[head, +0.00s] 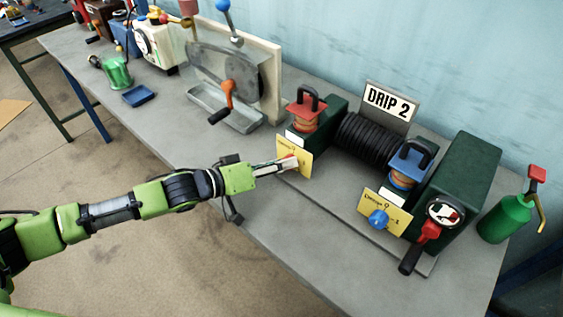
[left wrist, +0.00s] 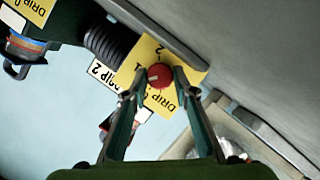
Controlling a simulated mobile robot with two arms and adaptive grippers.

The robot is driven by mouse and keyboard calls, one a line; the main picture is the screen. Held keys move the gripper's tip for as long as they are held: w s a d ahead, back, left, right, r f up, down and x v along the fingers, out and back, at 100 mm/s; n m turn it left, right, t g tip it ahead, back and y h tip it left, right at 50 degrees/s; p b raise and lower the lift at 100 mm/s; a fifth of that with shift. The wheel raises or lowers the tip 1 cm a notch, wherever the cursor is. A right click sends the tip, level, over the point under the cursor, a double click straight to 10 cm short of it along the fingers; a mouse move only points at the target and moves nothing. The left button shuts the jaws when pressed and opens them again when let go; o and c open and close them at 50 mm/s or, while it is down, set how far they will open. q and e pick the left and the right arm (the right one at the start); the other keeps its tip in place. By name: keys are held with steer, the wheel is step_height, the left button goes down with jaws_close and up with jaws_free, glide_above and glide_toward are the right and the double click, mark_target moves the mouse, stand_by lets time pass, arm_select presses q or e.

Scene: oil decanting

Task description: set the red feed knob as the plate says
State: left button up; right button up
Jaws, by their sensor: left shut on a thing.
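The red feed knob (left wrist: 160,76) sits on a yellow dial card (left wrist: 196,75) in the left wrist view. My left gripper (head: 286,163) is shut on this knob, one finger on each side. In the head view the gripper mostly hides the knob, while the card (head: 302,160) shows below the red-topped oil cup (head: 306,103). A pale mark shows on the knob, but I cannot read its exact setting. The plate (head: 388,102) reads "DRIP 2" and stands upright behind the black coil. My right gripper is not in view.
A blue knob (head: 378,219) on a second yellow card and a blue-topped cup (head: 408,162) stand to the right. A gauge (head: 444,211) with a red-and-black handle (head: 418,247) is beyond them. A green oil can (head: 506,218) stands at the right end.

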arm_select(q)
steer(key=shift+r+m+p, duration=0.25)
steer(key=shift+m+p, duration=0.15)
steer(key=shift+p, duration=0.25)
steer(key=m+y+p, duration=0.2)
steer(key=p, duration=0.1)
steer(key=shift+s+d+t, duration=0.15)
steer(key=shift+d+t, duration=0.05)
steer(key=shift+t, duration=0.2)
steer(key=shift+d+m+t+y+p, duration=0.1)
steer(key=shift+m+t+y+p, duration=0.35)
steer(key=shift+m+p, duration=0.7)
steer(key=shift+s+d+m+y+p, duration=0.1)
steer(key=shift+m+y+p, duration=0.25)
steer(key=shift+m+y, duration=0.15)
steer(key=shift+f+m+t+y, duration=0.15)
steer(key=shift+m+t+y, duration=0.15)
steer(key=shift+m, duration=0.35)
steer(key=shift+s+d+f+m+t+y, duration=0.1)
steer(key=shift+m+t+y, duration=0.4)
steer(key=shift+m, duration=0.4)
steer(key=shift+f+m+t+y+b, duration=0.1)
steer(key=shift+m+t+y+b, duration=0.35)
steer(key=shift+m, duration=0.45)
steer(key=shift+d+m+t+b, duration=0.1)
steer(key=shift+m+t+b, duration=0.5)
steer(key=shift+m+b, duration=0.3)
